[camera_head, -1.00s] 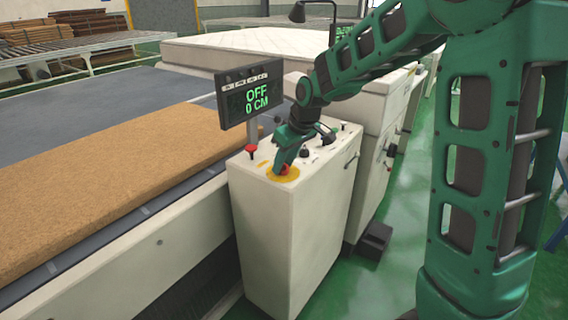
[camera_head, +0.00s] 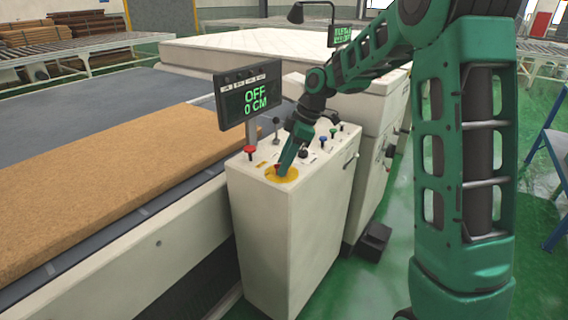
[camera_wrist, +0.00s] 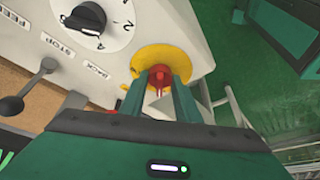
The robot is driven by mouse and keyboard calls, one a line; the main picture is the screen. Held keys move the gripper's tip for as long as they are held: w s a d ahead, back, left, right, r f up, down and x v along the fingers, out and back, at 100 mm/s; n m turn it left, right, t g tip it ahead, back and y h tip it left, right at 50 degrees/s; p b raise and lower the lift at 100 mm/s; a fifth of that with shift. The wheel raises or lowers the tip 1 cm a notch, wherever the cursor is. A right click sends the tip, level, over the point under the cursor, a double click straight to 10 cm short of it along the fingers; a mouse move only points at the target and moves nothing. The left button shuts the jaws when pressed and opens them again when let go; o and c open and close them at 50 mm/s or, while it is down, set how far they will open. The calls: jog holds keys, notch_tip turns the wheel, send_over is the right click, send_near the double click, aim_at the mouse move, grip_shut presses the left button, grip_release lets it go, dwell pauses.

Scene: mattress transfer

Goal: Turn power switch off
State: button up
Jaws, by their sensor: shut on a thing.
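The power switch is a red knob (camera_wrist: 160,78) on a round yellow plate (camera_wrist: 172,62), on top of a white control cabinet (camera_head: 290,230). In the head view the yellow plate (camera_head: 281,173) shows at the cabinet's front corner, with the knob mostly hidden by my gripper. My gripper (camera_head: 282,168) points down onto it. In the wrist view my gripper's two green fingers (camera_wrist: 161,88) stand one on each side of the red knob and are shut on it. The display (camera_head: 248,96) above the cabinet reads OFF and 0 CM.
A red-topped button (camera_head: 250,150), a lever (camera_head: 276,130) and several small knobs share the cabinet top. In the wrist view a black dial (camera_wrist: 88,18) is near the yellow plate. A brown mat (camera_head: 100,190) lies on the conveyor at left.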

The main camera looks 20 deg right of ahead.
jog(key=shift+w+d+n, duration=0.3)
jog(key=shift+n, duration=0.2)
jog(key=shift+r, duration=0.1)
jog(key=o, duration=1)
jog(key=shift+w, duration=0.1)
jog(key=shift+a, duration=0.15)
jog(key=v, duration=1)
jog(key=shift+d+r, duration=0.25)
jog(key=shift+d, duration=0.05)
jog(key=s+d+f+m+h, duration=0.1)
jog(key=s+d+f+m, duration=0.2)
jog(key=s+m, duration=0.4)
jog(key=s+d+f+m+h, duration=0.1)
jog(key=s+d+m, duration=0.4)
jog(key=s, duration=1.4)
jog(key=s+d+f+m+g+h, duration=0.1)
jog(key=s+d+f+m, duration=0.3)
jog(key=s+m, duration=0.6)
jog(key=shift+s+d+f+h, duration=0.15)
jog(key=shift+s+d+h, duration=0.1)
jog(key=shift+s, duration=0.55)
jog(key=shift+s+d+f+h, duration=0.15)
jog(key=shift+s+d+h, duration=0.1)
jog(key=shift+s, duration=0.5)
